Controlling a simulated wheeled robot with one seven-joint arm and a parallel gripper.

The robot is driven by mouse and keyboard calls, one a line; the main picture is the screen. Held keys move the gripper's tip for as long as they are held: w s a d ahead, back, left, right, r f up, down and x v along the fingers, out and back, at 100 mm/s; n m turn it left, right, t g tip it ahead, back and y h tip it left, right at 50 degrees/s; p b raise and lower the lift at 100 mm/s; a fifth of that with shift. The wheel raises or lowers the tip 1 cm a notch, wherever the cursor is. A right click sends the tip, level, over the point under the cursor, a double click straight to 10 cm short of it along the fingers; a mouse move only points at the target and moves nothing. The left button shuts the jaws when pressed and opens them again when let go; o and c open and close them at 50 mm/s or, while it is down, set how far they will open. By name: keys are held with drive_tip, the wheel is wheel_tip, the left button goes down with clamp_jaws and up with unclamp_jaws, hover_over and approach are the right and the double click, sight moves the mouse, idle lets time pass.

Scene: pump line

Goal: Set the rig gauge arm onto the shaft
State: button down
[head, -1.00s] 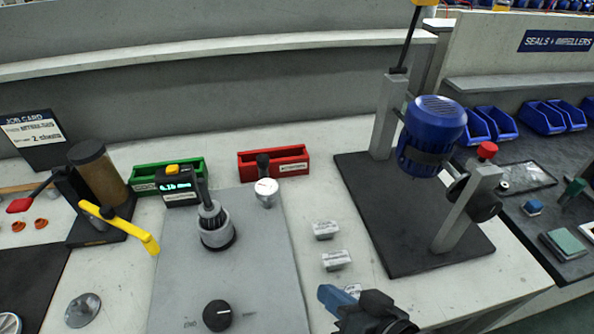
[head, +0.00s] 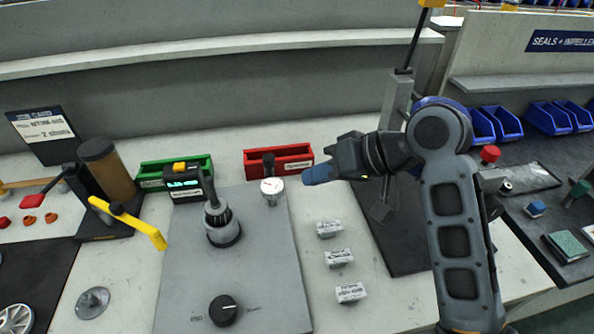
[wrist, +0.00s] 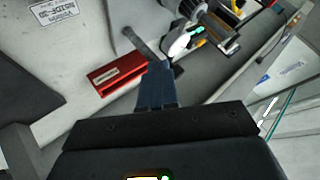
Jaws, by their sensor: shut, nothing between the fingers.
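The rig gauge shows a small white dial (head: 271,187) with a short dark cylinder (head: 268,161) behind it, at the back right of the grey rig plate (head: 262,262). The ribbed dark shaft holder (head: 222,226) stands to its left, with a dark bar leaning up from it. The dial is apart from the holder. My gripper (head: 308,176) is shut and empty, its blue fingertips pointing left at the gauge, a short way to its right. In the wrist view the closed fingertips (wrist: 156,72) lie just below the white dial (wrist: 180,42). Whether they touch anything is unclear.
A red bin (head: 279,161) and a green bin (head: 160,173) stand behind the plate. A digital readout (head: 186,184) stands left of the holder, near a yellow lever (head: 130,222). Several labelled blocks (head: 338,257) lie right of the plate. A dark knob (head: 223,309) is at front.

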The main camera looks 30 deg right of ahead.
sight(270, 173)
drive_tip(key=d+r+n+g, duration=0.2)
drive_tip(key=d+r, duration=0.3)
drive_tip(key=d, duration=0.1)
drive_tip(key=shift+s+d+r+g+h, duration=0.25)
drive_tip(key=shift+r+g+h, duration=0.05)
drive_tip(key=shift+h, duration=0.1)
drive_tip(key=w+a+f+b, duration=0.1)
drive_tip(key=w+a+f, duration=0.3)
drive_tip(key=a+f, duration=0.4)
drive_tip(key=shift+w+a, duration=0.2)
drive_tip(key=shift+w, duration=0.05)
